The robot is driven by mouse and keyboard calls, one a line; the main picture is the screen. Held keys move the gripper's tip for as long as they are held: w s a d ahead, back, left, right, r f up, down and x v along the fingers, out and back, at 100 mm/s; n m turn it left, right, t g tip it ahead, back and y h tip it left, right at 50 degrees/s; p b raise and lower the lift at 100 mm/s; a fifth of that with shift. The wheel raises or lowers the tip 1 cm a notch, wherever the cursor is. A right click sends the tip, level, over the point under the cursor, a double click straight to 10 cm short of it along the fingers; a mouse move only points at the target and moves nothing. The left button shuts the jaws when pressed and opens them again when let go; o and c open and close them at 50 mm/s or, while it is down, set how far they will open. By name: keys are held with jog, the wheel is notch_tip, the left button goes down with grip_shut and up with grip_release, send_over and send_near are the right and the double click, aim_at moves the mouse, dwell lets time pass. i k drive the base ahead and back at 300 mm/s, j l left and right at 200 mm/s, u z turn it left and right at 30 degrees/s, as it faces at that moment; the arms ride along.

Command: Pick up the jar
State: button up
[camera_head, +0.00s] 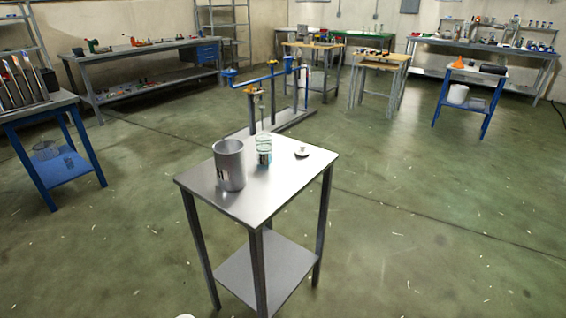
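A clear glass jar (264,145) with a greenish tint stands upright near the middle of a small metal table (262,195). A dark marking shows on its lower part. A larger grey metal cylinder (229,160), open at the top, stands just left of the jar and in front of it. A small pale round lid-like piece (302,152) lies flat to the right of the jar. My gripper is not in view.
A blue pipe stand (265,80) on a grey base is behind the table. A blue-legged bench (50,110) is at left, and a blue-legged cart (470,90) is at far right. The green floor in front and to the right is clear.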

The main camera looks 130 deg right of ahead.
aim_at(264, 145)
jog(key=z, duration=3.85)
jog(key=k+l+z, duration=0.1)
jog(key=l+z, duration=0.15)
jog(key=k+l+z, duration=0.2)
jog(key=l, duration=0.15)
jog(key=l+z, duration=0.25)
